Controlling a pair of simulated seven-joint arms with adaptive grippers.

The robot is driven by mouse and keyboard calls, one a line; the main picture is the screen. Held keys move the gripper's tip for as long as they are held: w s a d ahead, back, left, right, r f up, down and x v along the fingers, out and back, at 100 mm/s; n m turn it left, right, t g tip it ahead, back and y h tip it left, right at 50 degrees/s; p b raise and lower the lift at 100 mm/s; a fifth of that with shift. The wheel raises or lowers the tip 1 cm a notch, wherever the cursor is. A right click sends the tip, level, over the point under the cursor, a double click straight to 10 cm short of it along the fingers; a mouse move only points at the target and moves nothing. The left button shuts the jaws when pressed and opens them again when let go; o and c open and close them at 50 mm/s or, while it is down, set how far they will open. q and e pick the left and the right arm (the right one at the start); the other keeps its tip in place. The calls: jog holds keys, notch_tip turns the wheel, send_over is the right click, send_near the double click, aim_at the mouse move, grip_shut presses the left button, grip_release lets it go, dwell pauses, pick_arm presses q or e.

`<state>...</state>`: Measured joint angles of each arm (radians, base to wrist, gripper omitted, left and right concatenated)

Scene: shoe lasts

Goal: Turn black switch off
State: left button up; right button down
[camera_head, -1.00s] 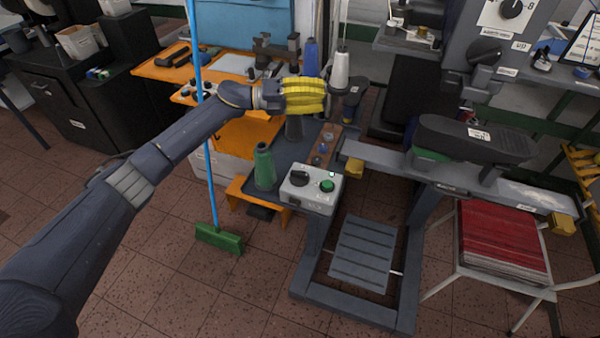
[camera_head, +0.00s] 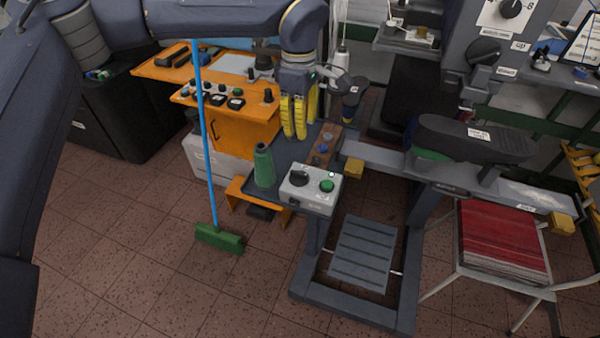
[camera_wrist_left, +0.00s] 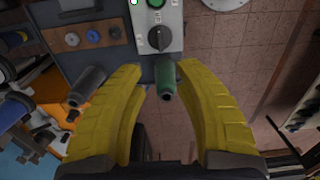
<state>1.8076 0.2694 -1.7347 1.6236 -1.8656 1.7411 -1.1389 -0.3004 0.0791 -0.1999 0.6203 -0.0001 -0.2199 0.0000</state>
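The black switch (camera_head: 299,178) is a round knob on top of a light grey control box (camera_head: 312,203), beside a green button (camera_head: 327,186). In the left wrist view the black switch (camera_wrist_left: 159,39) shows at top centre, with a pale bar across it. My left gripper (camera_head: 295,136) points down above the grey table, behind and slightly left of the box, apart from the switch. In the wrist view its yellow fingers (camera_wrist_left: 154,92) are spread with a gap between them; nothing is held. My right gripper is not in view.
A green bottle-shaped spool (camera_head: 264,166) stands left of the box, near the left gripper. It also shows between the fingers in the wrist view (camera_wrist_left: 166,80). A wooden strip with knobs (camera_head: 323,146) lies behind the box. A blue-handled broom (camera_head: 210,150) stands to the left.

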aim_at(299, 173)
pick_arm(q)
notch_tip(299, 173, down, 17)
jog(key=shift+a+f, duration=0.15)
dwell(0.6)
grip_shut()
dwell(0.4)
